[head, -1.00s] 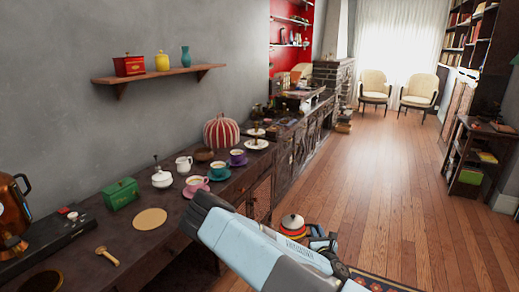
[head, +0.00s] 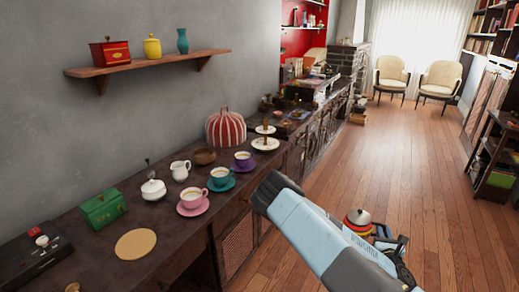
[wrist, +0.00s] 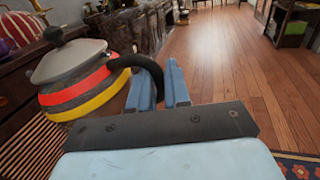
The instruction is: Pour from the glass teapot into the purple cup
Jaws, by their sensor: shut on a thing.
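The purple cup (head: 244,158) stands upright on a purple saucer on the dark sideboard, beyond a teal cup and a pink cup. My gripper (wrist: 160,84) is shut on the black curved handle of a pot (wrist: 85,78). This pot has a grey lid with a dark knob and red, grey and yellow bands; it does not look like clear glass. In the head view the pot (head: 357,221) is upright, held out over the floor, right of the sideboard and well apart from the purple cup. Its spout is not clear to see.
The teal cup (head: 221,175) and pink cup (head: 193,197) stand close before the purple cup. A tiered stand (head: 265,143) and a red-striped dome (head: 226,127) are just behind. A white sugar pot (head: 153,189) is left. The wooden floor (head: 420,170) is open to the right.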

